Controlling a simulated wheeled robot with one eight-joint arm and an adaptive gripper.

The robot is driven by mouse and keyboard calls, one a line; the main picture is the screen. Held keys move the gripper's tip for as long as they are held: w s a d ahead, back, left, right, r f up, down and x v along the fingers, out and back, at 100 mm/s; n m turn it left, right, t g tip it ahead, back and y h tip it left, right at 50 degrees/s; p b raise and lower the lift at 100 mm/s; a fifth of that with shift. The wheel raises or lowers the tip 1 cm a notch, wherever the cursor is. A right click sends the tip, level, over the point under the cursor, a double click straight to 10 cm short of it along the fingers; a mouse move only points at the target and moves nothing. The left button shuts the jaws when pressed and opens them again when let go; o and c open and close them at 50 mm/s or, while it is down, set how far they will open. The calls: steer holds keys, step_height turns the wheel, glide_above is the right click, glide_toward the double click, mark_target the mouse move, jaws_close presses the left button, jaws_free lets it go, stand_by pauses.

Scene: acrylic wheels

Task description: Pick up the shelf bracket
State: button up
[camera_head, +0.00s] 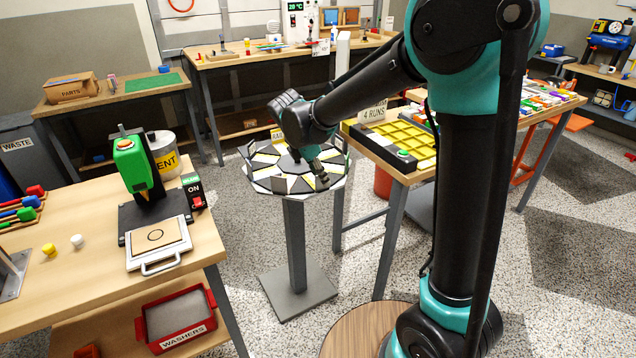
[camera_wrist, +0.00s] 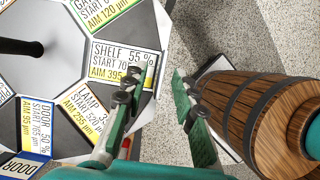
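The round table (camera_head: 262,178) has black and white sectors with labels; it also shows in the wrist view (camera_wrist: 75,70). A white and yellow card (camera_wrist: 122,58) on it reads SHELF. I cannot make out a shelf bracket for certain: the sector by this card is partly covered by my left finger. My gripper (camera_wrist: 157,90) is open, its two fingers apart with nothing seen held between them. The left finger overlaps the table's rim in the picture and the right one shows over the floor. In the head view my gripper (camera_head: 320,178) points down at the table's right side.
Other cards include LAMP (camera_wrist: 88,104) and DOOR (camera_wrist: 38,125). A dark central post (camera_wrist: 35,45) rises from the round table. A bench with a yellow compartment tray (camera_head: 400,140) stands close on the right. A workbench with a green press (camera_head: 133,165) is on the left.

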steer(key=shift+x, duration=1.25)
steer(key=shift+c, duration=0.5)
jaws_close()
